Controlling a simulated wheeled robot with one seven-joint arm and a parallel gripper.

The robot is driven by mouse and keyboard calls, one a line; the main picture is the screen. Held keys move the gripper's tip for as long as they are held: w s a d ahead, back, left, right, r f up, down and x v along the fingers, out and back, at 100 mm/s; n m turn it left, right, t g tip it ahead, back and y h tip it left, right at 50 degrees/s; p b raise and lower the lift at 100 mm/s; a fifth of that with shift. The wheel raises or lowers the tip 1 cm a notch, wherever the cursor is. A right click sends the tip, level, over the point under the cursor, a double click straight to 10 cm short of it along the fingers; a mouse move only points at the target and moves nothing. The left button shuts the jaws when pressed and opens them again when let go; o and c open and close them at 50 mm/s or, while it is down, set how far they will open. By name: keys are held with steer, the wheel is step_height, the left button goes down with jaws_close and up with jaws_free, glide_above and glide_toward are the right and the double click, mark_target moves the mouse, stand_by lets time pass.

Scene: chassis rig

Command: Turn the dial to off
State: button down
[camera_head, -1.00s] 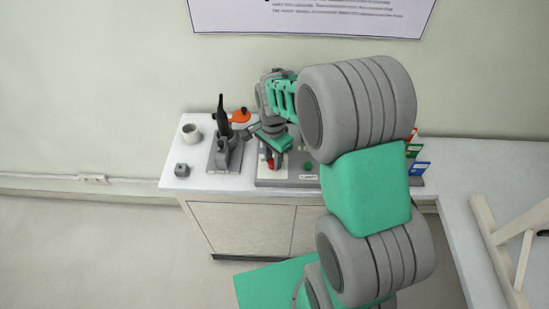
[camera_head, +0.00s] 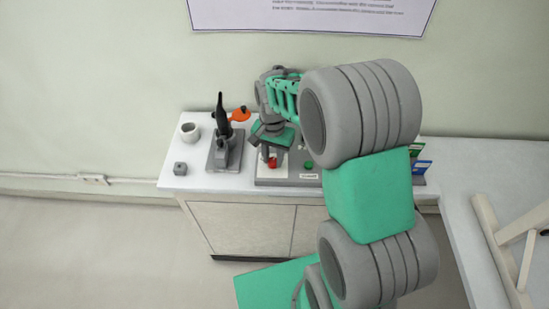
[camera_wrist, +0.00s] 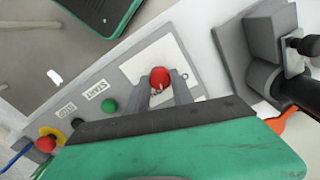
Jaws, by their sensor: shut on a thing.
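A red dial knob (camera_wrist: 159,77) stands on a white plate (camera_wrist: 135,68) set in the grey control panel (camera_wrist: 90,82). The same red knob (camera_head: 272,163) shows under my wrist in the head view. My gripper (camera_wrist: 161,84) has its two grey fingers on either side of the knob and is shut on it. A small "0" mark is on the white plate beside the knob; other marks are hidden by the fingers and wrist. Which mark the dial points to cannot be told.
The panel also bears a green button (camera_wrist: 109,105), START and STOP labels, and a red button (camera_wrist: 46,144) in a yellow ring.

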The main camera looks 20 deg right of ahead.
mark_target(273, 161)
steer(key=n, duration=0.4)
steer(key=n+b, duration=0.1)
steer(key=n, duration=0.1)
steer(key=shift+s+f+n, duration=0.25)
steer(key=shift+n, duration=0.05)
steer(key=n+b, duration=0.1)
steer(key=n, duration=0.5)
stand_by(0.4)
steer(key=c, duration=1.4)
jaws_free()
steer(key=shift+s, duration=0.1)
steer(key=shift+c, duration=0.2)
steer(key=o, duration=0.3)
steer(key=shift+r, duration=0.15)
steer(key=shift+o, duration=0.2)
steer(key=shift+w, duration=0.2)
steer(key=shift+r, duration=0.35)
step_height(273, 161, up, 7)
steer(key=shift+r+b, duration=0.1)
steer(key=shift+b, duration=0.35)
